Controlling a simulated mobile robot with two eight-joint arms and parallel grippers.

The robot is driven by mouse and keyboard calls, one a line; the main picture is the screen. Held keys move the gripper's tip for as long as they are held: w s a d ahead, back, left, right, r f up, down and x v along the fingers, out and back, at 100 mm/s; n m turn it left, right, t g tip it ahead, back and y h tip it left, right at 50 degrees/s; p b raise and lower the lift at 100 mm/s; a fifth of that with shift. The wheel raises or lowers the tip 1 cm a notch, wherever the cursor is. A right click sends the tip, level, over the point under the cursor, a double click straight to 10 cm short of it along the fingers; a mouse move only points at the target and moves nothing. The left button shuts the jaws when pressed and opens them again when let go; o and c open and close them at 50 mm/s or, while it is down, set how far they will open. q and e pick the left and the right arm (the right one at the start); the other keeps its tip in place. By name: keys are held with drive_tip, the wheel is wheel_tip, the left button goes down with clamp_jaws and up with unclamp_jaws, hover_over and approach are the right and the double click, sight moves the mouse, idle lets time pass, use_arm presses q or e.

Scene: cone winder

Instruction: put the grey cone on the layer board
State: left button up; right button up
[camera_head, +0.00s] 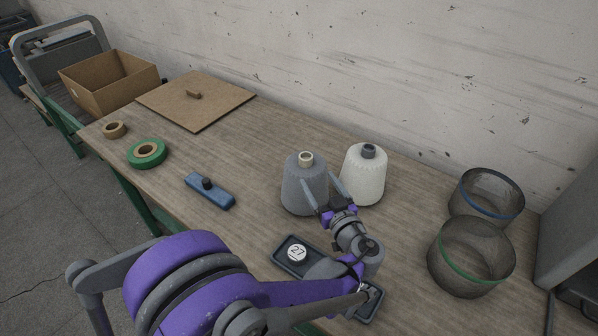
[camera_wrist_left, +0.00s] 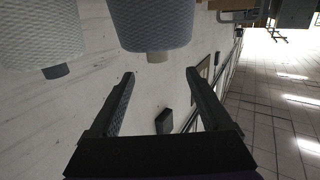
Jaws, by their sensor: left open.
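The grey cone (camera_head: 301,172), with a beige tip, stands upright on the table beside a white cone (camera_head: 365,178) with a dark grey tip. The layer board (camera_head: 222,101) is a flat brown square with a small brown block on it, at the back left of the table. My left gripper (camera_head: 318,183) is open in front of the grey cone and overlaps its lower right side. In the left wrist view, the grey cone (camera_wrist_left: 152,25) appears upside down beyond the open, empty fingers (camera_wrist_left: 159,73); whether they touch it is unclear. My right gripper is out of view.
Two mesh baskets, blue-banded (camera_head: 486,190) and green-banded (camera_head: 470,262), stand at right. A dark tray (camera_head: 285,264) with a "27" disc lies under my arm. A blue tool (camera_head: 209,191), green tape (camera_head: 147,153), brown tape (camera_head: 114,129) and a cardboard box (camera_head: 110,84) are at left.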

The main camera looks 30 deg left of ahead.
sight(308, 162)
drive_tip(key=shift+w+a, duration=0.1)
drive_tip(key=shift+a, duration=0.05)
use_arm(q)
drive_tip(key=x, duration=0.4)
drive_tip(key=shift+w+a+r, duration=0.15)
drive_tip(key=shift+w+a, duration=0.05)
drive_tip(key=shift+a, duration=0.1)
drive_tip(key=shift+w+d+f+p+x, duration=0.15)
drive_tip(key=shift+p+x, duration=0.15)
drive_tip(key=shift+x, duration=1.25)
drive_tip(key=shift+w+d+f+p+x, duration=0.1)
drive_tip(key=shift+p+x, duration=0.2)
drive_tip(key=shift+x, duration=1.25)
drive_tip(key=shift+s+r, duration=0.1)
drive_tip(key=shift+s, duration=0.05)
drive_tip(key=shift+c, duration=1.9)
clamp_jaws()
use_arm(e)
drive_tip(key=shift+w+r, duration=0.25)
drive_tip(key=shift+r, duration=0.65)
